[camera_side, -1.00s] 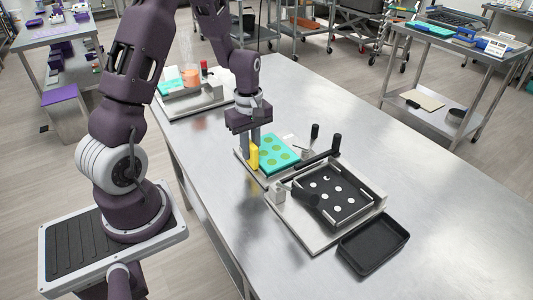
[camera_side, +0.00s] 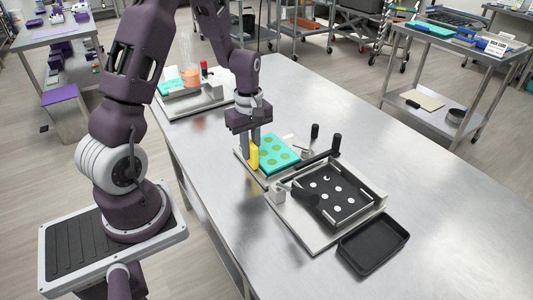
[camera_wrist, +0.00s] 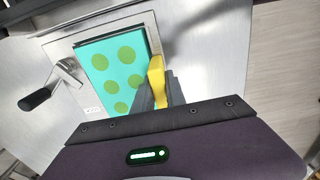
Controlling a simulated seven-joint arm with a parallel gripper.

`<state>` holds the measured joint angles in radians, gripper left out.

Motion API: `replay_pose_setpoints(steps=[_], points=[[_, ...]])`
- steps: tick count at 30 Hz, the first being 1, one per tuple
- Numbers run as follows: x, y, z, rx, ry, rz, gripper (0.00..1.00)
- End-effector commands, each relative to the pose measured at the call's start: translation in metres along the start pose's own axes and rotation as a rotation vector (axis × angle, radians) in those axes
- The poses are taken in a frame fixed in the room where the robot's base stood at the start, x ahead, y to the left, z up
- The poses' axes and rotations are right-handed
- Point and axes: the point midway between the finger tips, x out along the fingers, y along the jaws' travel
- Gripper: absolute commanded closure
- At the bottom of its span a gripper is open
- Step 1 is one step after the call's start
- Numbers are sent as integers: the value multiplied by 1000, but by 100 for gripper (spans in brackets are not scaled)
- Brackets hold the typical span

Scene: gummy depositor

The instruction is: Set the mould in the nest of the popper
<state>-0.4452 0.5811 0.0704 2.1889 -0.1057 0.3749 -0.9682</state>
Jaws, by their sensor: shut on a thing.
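The mould (camera_side: 278,150) is a teal slab with several olive-green round cavities. It lies at the metal plate (camera_side: 243,154) of the station with a crank; I cannot tell whether it rests fully on it. It also shows in the wrist view (camera_wrist: 110,72). My gripper (camera_side: 253,147) points down at the mould's left edge, shut on the yellow tab (camera_side: 253,158) there. In the wrist view the tab (camera_wrist: 157,78) is partly hidden by the fingers. The popper (camera_side: 310,236), in front and to the right, has a black nest (camera_side: 349,215) with several white round spots, and looks empty.
A black lever handle (camera_side: 336,146) stands between the two stations. A crank knob (camera_wrist: 34,99) is left of the mould in the wrist view. An empty black tray (camera_side: 373,244) lies right of the popper. Another station (camera_side: 196,100) is at the back left. The table's right side is clear.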

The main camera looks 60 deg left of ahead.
Motion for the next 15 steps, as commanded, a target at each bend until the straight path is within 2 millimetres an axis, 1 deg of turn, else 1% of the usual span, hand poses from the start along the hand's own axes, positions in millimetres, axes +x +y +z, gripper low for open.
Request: replay_pose_setpoints(steps=[15], points=[[-21, 1, 0, 0, 1, 2, 100]])
